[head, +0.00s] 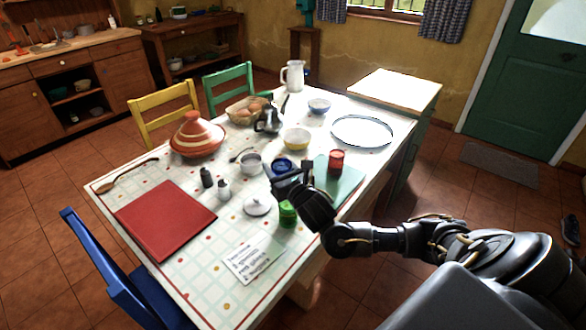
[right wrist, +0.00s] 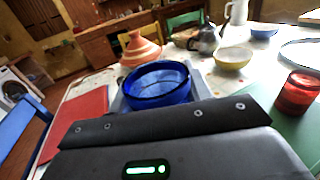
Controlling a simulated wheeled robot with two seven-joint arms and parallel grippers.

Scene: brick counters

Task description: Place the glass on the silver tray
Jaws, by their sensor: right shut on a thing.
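A blue glass (head: 283,166) is at my right gripper (head: 290,178) over the middle of the table. In the right wrist view the blue glass (right wrist: 158,86) stands upright just beyond the gripper body, its open rim facing up. The right gripper is shut on it; the fingers are mostly hidden. I cannot tell whether the glass touches the table. The round silver tray (head: 362,131) lies empty at the table's far right; its edge shows in the right wrist view (right wrist: 302,54). My left gripper is not in view.
A red glass (head: 336,160) stands on a green board (head: 345,185) right of the gripper. A green glass (head: 288,213) and white lid (head: 257,205) are nearer. A yellow bowl (head: 296,139), blue-patterned bowl (head: 319,106) and metal teapot (head: 268,120) stand farther back.

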